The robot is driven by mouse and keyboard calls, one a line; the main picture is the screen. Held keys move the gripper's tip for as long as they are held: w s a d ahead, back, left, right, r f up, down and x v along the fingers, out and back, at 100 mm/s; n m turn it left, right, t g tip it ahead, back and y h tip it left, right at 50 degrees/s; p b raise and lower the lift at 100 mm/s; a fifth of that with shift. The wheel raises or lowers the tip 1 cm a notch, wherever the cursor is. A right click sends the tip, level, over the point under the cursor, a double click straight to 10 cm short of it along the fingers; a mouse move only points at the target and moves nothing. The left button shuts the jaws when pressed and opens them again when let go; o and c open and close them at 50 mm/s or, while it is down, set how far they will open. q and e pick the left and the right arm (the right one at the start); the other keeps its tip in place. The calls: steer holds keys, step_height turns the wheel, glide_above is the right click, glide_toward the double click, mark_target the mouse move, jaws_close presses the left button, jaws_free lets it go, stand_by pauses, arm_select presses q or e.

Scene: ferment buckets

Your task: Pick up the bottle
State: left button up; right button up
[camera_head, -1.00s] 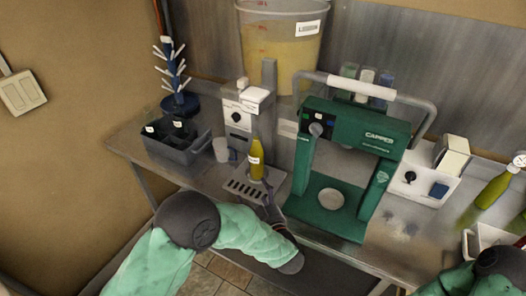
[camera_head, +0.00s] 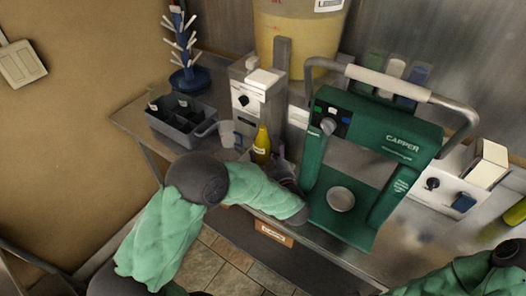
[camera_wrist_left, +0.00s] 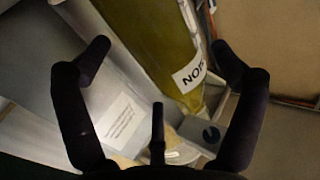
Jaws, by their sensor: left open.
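The yellow-green bottle (camera_head: 262,141) stands upright at the filler station (camera_head: 256,96), with a white label on its front. My left gripper (camera_head: 281,166) is at its lower right in the head view, largely hidden behind my own sleeve, which also covers the bottle's base. In the left wrist view the open gripper (camera_wrist_left: 160,48) has dark fingers spread on both sides, with the labelled bottle (camera_wrist_left: 168,35) showing large between them. I cannot tell whether a finger touches it. My right gripper is out of view; only my right arm shows at bottom right.
The green capper (camera_head: 375,150) stands close to the right of the bottle. A grey crate (camera_head: 181,125), a white cup (camera_head: 227,133) and a blue drying rack (camera_head: 188,77) are to the left. A second bottle (camera_head: 516,213) is cut off at the right edge.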

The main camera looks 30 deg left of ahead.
arm_select(q)
steer(key=shift+b+x, duration=0.6)
steer(key=shift+x, duration=2)
steer(key=c, duration=1.6)
steer(key=shift+r, duration=0.15)
